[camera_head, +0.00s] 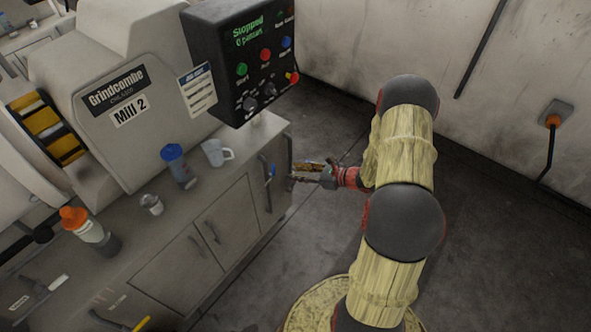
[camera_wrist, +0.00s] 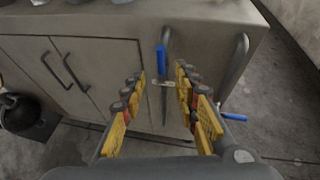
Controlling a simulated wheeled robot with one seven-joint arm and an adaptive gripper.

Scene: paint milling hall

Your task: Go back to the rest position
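My gripper (camera_head: 308,174) is off the right end of the grey cabinet under the mill, at the end of my cloth-covered arm. In the wrist view my gripper (camera_wrist: 160,82) has its two yellow-padded fingers spread apart, with nothing held between them. A blue-handled lever (camera_wrist: 161,59) shows upright beyond the gap, against the cabinet front. Its blue handle also shows in the head view (camera_head: 271,171). I cannot tell the exact distance from the fingers to it.
The cabinet top (camera_head: 135,228) bears a white mug (camera_head: 216,153), a blue-lidded cup (camera_head: 175,160), a small metal cup (camera_head: 151,205) and an orange-capped bottle (camera_head: 85,230). A control panel (camera_head: 250,60) reads "Stopped". A pipe with a blue lever (camera_wrist: 235,117) is close right. Floor is clear rightward.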

